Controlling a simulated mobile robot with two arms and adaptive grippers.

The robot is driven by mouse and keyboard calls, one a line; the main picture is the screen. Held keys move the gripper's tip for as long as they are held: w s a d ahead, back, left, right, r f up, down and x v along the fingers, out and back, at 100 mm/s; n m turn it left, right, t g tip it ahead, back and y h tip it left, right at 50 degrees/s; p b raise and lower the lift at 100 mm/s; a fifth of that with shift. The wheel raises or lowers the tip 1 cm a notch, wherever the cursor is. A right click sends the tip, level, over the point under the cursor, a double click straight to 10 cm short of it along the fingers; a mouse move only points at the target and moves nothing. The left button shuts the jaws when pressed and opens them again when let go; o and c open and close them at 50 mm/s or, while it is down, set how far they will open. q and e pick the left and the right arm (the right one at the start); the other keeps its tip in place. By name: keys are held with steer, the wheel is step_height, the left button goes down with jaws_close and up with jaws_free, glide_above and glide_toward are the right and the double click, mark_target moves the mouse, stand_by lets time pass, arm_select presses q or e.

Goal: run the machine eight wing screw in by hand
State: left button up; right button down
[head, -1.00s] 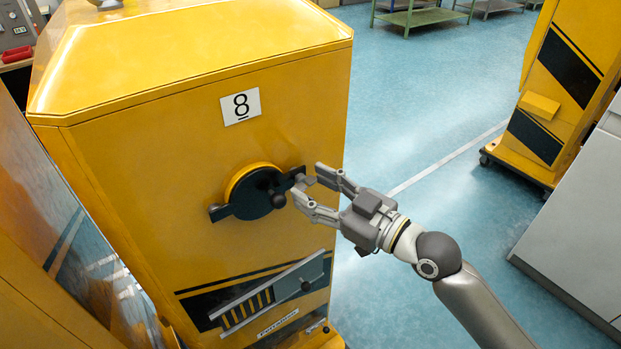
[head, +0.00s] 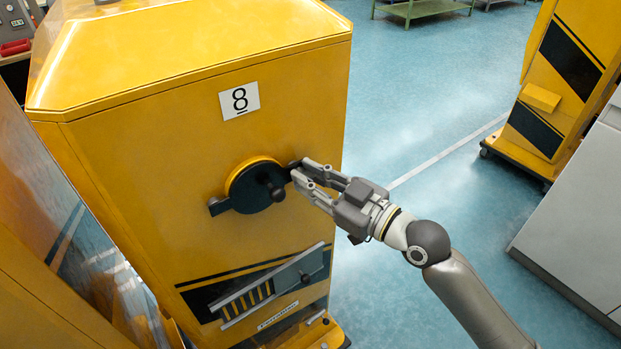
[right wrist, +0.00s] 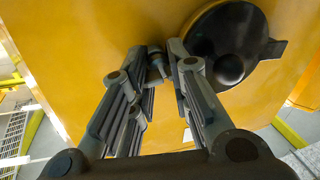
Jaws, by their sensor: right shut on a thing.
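One wing points left and slightly down, the other right and slightly up. My right gripper (head: 298,174) is shut on the right-hand wing, whose end is mostly hidden between the fingers. In the right wrist view the fingers (right wrist: 160,65) close around the dark wing tip, and the disc (right wrist: 228,45) with its knob lies to their right. My left gripper is not in view.
Below the wing screw a sloped grey chute (head: 270,285) juts from the machine's front. A glossy panel (head: 60,220) stands close on the left. Another yellow machine (head: 560,80) and a grey cabinet (head: 580,200) stand at right. Blue floor (head: 430,130) is open between.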

steer(key=shift+a+f+m+b, duration=0.15)
steer(key=shift+m+b, duration=0.3)
steer(key=shift+m, duration=0.65)
steer(key=shift+s, duration=0.1)
steer(key=c, duration=1.5)
jaws_free()
steer(key=o, duration=0.4)
steer(key=shift+s+a, duration=0.1)
steer(key=shift+c, duration=0.2)
steer(key=v, duration=1.2)
steer(key=shift+f, duration=0.2)
